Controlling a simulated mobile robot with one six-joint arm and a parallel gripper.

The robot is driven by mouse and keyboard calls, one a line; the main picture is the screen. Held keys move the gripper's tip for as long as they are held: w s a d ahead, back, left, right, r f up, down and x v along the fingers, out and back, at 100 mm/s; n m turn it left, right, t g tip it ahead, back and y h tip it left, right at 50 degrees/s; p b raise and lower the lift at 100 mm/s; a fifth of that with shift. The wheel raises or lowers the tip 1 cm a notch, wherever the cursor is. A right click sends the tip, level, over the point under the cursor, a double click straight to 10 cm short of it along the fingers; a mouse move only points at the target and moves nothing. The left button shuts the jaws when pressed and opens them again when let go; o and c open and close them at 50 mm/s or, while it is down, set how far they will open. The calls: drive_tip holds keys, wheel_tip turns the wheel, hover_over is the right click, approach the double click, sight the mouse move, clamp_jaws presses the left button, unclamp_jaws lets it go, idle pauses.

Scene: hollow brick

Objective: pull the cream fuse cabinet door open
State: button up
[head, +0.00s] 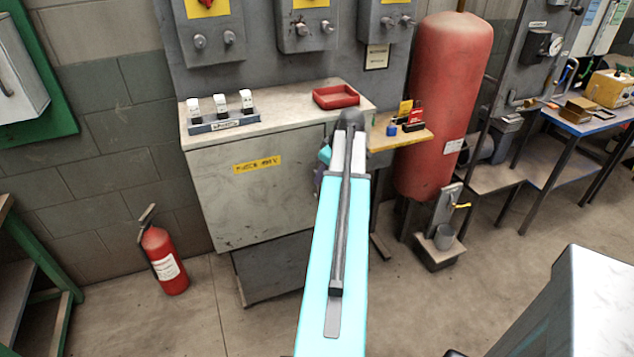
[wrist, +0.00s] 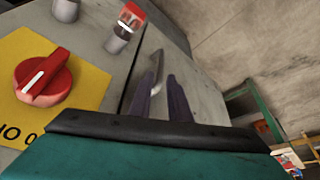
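The cream fuse cabinet door (head: 255,205), with a yellow label, is the front of a low cabinet (head: 285,105) against the wall. It looks shut. My gripper (head: 319,178) is at the door's right edge, mostly hidden behind my arm. The wrist view shows the cream door face (wrist: 202,80) and a pale metal handle (wrist: 157,72) on it. The two purple fingers of my gripper (wrist: 161,88) stand apart with the handle between them. I see a gap, so they look open around it; contact is unclear.
A red rotary switch (wrist: 43,77) on a yellow plate is close to my gripper. A red tray (head: 336,97) and a switch strip (head: 222,115) lie on the cabinet top. A fire extinguisher (head: 163,258) stands left; a red tank (head: 445,105) stands right. Floor before the door is clear.

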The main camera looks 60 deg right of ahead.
drive_tip(key=shift+p+x, duration=0.3)
drive_tip(key=shift+x, duration=1.75)
drive_tip(key=shift+c, duration=0.4)
clamp_jaws()
drive_tip(key=shift+a, duration=0.25)
